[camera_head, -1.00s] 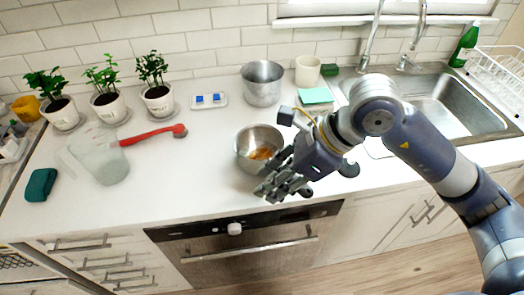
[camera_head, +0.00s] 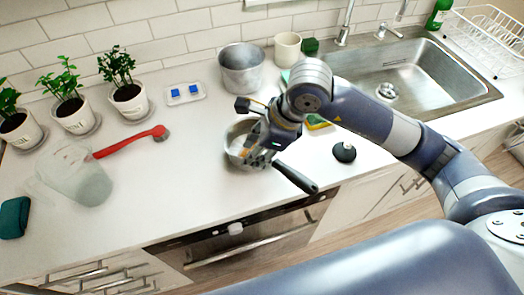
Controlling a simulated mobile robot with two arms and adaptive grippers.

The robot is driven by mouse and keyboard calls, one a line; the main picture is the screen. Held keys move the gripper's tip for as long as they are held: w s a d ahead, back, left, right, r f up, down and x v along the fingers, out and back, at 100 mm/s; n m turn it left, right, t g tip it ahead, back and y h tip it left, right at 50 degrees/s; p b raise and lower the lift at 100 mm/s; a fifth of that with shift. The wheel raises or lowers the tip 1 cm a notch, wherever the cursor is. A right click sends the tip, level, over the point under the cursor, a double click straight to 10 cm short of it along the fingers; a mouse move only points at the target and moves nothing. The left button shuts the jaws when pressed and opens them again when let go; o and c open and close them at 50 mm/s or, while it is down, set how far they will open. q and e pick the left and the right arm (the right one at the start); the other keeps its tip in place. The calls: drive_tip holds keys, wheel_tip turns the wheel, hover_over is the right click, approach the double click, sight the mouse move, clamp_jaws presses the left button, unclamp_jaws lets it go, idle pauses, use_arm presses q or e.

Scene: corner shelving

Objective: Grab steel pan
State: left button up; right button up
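The steel pan (camera_head: 234,136) sits on the white counter in the middle of the head view, with some orange-brown content inside. Its black handle (camera_head: 297,178) points toward the lower right, to the counter's front edge. My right gripper (camera_head: 258,158) comes in from the right and is over the pan's right side, close to where the handle joins. The gripper hides part of the pan's rim and the start of the handle. Its fingers overlap the pan, and I cannot tell whether they are closed on it. My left gripper is not in view.
A taller metal pot (camera_head: 241,72) and a cream mug (camera_head: 287,48) stand behind the pan. A dark round object (camera_head: 344,152) lies right of the handle. A glass jug (camera_head: 80,178) and a red brush (camera_head: 130,142) are at left.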

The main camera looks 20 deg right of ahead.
sight(243, 168)
drive_tip(key=p+x, duration=0.1)
drive_tip(key=x, duration=0.3)
drive_tip(key=shift+d, duration=0.1)
drive_tip(key=shift+f, duration=0.15)
drive_tip(key=shift+c, duration=0.2)
clamp_jaws()
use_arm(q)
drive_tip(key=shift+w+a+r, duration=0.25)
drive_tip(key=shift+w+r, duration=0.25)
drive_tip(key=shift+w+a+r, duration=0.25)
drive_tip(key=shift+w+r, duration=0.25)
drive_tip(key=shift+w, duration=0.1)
use_arm(e)
drive_tip(key=shift+w, duration=0.1)
